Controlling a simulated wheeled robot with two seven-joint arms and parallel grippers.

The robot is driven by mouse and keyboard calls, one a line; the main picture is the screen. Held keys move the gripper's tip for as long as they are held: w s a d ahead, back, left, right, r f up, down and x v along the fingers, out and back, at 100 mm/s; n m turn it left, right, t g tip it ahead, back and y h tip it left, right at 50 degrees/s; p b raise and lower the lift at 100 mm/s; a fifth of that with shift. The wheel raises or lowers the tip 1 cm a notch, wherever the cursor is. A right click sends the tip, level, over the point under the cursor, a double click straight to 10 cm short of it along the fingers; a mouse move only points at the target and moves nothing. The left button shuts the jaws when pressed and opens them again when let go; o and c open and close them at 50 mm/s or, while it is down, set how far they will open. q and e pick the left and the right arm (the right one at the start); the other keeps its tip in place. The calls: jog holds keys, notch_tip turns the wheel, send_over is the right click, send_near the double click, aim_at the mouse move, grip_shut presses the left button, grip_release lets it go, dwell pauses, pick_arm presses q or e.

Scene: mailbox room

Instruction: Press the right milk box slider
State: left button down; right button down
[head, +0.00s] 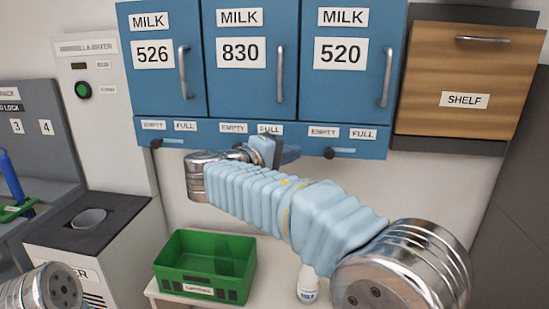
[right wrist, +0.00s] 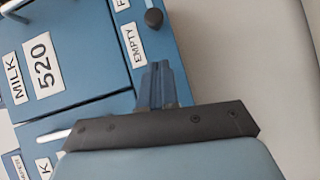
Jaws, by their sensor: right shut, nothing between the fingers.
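The right milk box (head: 343,60) is blue, labelled 520, with a handle; it also shows in the right wrist view (right wrist: 62,45). Its slider, a dark round knob (head: 329,153), sits on the lower edge below and between the EMPTY and FULL labels. In the right wrist view the knob (right wrist: 153,18) is ahead of my fingers, apart from them. My right gripper (head: 282,152) is shut and empty, left of this knob and below box 830. Its closed fingers (right wrist: 158,85) are near the panel's lower edge; contact cannot be told. My left gripper is not in view.
Milk boxes 830 (head: 240,75) and 526 (head: 152,80) are to the left. The 830 slider is hidden behind my right gripper. A wooden shelf cabinet (head: 475,75) is at right. A green crate (head: 205,255) and a white bottle (head: 308,284) stand below my right arm.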

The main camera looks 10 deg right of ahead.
aim_at(329, 152)
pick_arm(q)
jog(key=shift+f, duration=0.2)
pick_arm(e)
jog(key=shift+w+d+f, duration=0.1)
jog(key=shift+d+f, duration=0.1)
jog(key=shift+d, duration=1.1)
jog(key=shift+w+d+f, duration=0.1)
jog(key=shift+d+f, duration=0.1)
jog(key=shift+d, duration=1.05)
